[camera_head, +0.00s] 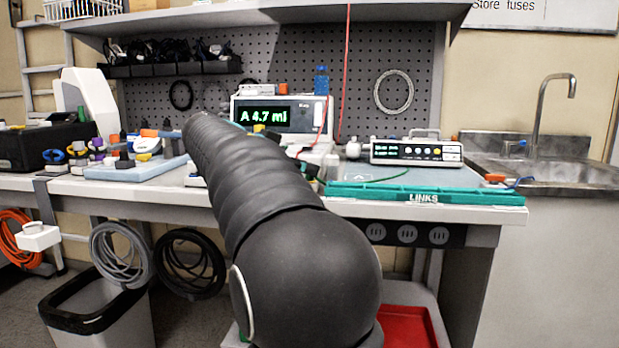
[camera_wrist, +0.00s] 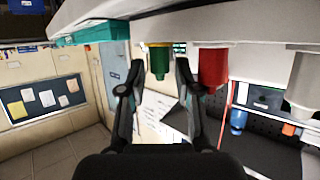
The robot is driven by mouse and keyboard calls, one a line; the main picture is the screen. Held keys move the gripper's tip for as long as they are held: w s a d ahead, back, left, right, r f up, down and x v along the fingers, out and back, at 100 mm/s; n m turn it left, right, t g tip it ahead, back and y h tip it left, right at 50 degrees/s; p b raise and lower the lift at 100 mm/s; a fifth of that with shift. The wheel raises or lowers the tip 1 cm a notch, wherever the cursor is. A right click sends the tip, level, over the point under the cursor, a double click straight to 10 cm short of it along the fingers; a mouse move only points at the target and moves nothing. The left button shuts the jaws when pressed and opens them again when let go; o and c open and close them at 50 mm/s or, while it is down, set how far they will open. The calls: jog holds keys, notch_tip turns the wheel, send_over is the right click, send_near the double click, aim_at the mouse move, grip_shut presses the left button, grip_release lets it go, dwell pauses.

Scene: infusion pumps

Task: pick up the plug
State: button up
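My gripper (camera_wrist: 159,72) is open in the wrist view, its two black fingers apart. A red cylinder (camera_wrist: 212,68) is just right of the right finger. In the head view my black arm reaches over the bench and hides the gripper. Several small coloured connectors, one orange (camera_head: 150,132), stand around the pale blue tray (camera_head: 135,171) at left. Which piece is the plug is unclear.
A monitor (camera_head: 301,114) stands mid-bench, and a pump unit (camera_head: 416,152) stands right of it. A teal LINKS strip (camera_head: 460,196) runs along the front edge. A sink (camera_head: 558,172) is at far right. A bin (camera_head: 128,316) stands below left.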

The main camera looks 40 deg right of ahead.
jog(key=shift+x, duration=1)
grip_shut()
jog(key=shift+a, duration=0.1)
